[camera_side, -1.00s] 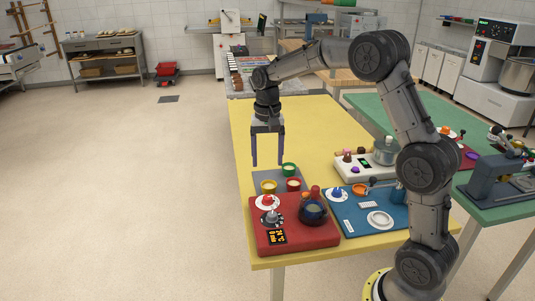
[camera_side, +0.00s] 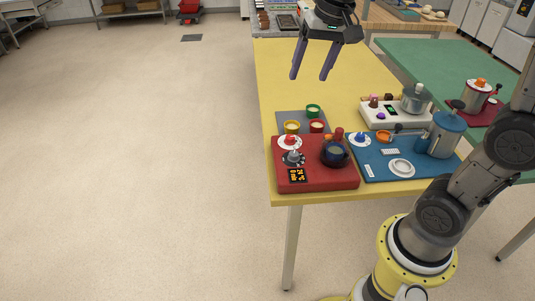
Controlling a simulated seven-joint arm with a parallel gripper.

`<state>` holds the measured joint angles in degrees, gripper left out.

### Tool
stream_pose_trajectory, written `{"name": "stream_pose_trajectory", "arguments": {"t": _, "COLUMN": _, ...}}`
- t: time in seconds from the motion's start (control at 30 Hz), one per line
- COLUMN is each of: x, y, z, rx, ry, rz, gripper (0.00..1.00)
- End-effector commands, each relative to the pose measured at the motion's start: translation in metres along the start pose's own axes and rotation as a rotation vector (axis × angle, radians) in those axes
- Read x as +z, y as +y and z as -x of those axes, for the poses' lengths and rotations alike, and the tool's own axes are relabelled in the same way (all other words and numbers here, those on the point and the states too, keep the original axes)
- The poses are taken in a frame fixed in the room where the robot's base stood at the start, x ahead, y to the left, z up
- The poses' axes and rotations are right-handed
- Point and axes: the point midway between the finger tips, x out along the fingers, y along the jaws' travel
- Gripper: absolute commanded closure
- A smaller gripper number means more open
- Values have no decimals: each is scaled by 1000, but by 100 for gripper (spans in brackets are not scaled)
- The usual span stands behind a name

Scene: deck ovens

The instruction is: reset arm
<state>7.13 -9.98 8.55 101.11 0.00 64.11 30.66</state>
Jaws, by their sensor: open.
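My gripper (camera_side: 311,77) hangs open and empty above the far part of the yellow table (camera_side: 283,67). Its two purple-grey fingers point down and are spread apart, clear of everything. My arm's base stands at the bottom right, and the middle of the arm is out of the picture.
On the near end of the table are a red block (camera_side: 318,180) with a dark pot (camera_side: 335,155), a blue mat (camera_side: 425,178) with a blue pot (camera_side: 447,134), a grey mat (camera_side: 282,117) with small cups, and a white board (camera_side: 390,119) with a steel pot (camera_side: 416,98). A green table (camera_side: 440,62) stands at right.

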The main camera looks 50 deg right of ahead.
Motion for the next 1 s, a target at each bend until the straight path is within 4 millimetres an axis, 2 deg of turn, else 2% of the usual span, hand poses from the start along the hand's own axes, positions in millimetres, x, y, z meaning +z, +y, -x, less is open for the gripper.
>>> {"name": "stream_pose_trajectory", "arguments": {"t": 0.03, "x": 19, "y": 4, "z": 13, "rx": -22, "ry": 27, "rz": 42, "gripper": 28}}
{"name": "stream_pose_trajectory", "arguments": {"t": 0.1, "x": 44, "y": 12, "z": 25, "rx": -47, "ry": 60, "rz": 103, "gripper": 28}}
{"name": "stream_pose_trajectory", "arguments": {"t": 0.23, "x": 91, "y": 31, "z": 35, "rx": -89, "ry": 119, "rz": 231, "gripper": 28}}
{"name": "stream_pose_trajectory", "arguments": {"t": 0.4, "x": 146, "y": 61, "z": 23, "rx": -122, "ry": 183, "rz": 416, "gripper": 28}}
{"name": "stream_pose_trajectory", "arguments": {"t": 0.5, "x": 167, "y": 74, "z": 8, "rx": -121, "ry": 195, "rz": 508, "gripper": 28}}
{"name": "stream_pose_trajectory", "arguments": {"t": 0.63, "x": 179, "y": 83, "z": -12, "rx": -102, "ry": 178, "rz": 608, "gripper": 28}}
{"name": "stream_pose_trajectory", "arguments": {"t": 1.0, "x": 176, "y": 81, "z": -10, "rx": -102, "ry": 192, "rz": 651, "gripper": 28}}
